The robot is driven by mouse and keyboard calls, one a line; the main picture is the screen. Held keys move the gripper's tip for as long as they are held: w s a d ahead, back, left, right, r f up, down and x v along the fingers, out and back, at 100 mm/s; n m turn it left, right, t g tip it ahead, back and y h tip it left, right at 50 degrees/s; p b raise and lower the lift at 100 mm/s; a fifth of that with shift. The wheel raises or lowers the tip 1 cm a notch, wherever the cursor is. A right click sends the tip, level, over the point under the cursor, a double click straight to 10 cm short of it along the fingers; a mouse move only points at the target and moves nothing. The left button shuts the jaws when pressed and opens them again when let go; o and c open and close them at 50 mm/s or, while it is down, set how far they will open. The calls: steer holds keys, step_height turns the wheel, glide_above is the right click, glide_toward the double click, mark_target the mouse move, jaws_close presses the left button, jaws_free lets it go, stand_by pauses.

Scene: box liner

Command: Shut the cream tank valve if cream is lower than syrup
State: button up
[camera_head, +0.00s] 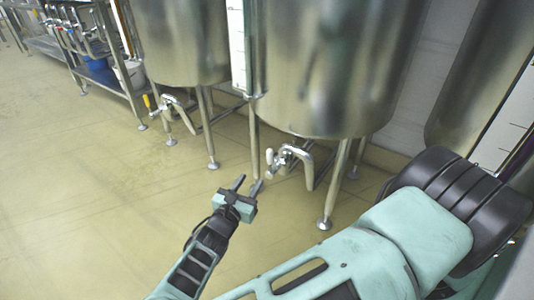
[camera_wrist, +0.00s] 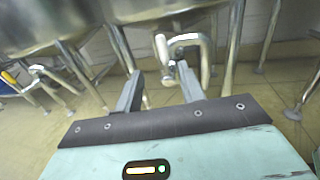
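Two steel tanks hang on legs, a left tank (camera_head: 185,45) and a middle tank (camera_head: 325,65). No label shows which holds cream or syrup. The middle tank's valve (camera_head: 290,158) is a bent steel pipe with a pale handle; in the wrist view the valve (camera_wrist: 190,42) is just beyond the fingertips. The left tank's valve (camera_head: 173,103) has a yellow handle; it also shows in the wrist view (camera_wrist: 40,72). My gripper (camera_head: 248,184) is open and empty, in front of and left of the middle valve, apart from it. The fingers also show in the wrist view (camera_wrist: 160,74).
A white level scale (camera_head: 237,45) stands between the tanks; another scale (camera_head: 508,115) is at right, by a third tank (camera_head: 465,75). Their liquid levels are unreadable here. Tank legs (camera_head: 333,185) surround the middle valve. A metal rack (camera_head: 75,60) is far left. The left floor is clear.

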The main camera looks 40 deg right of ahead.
mark_target(268, 155)
steer(key=b+x, duration=0.3)
steer(key=x, duration=1.2)
steer(key=shift+d+b, duration=0.1)
steer(key=shift+b, duration=0.25)
jaws_close()
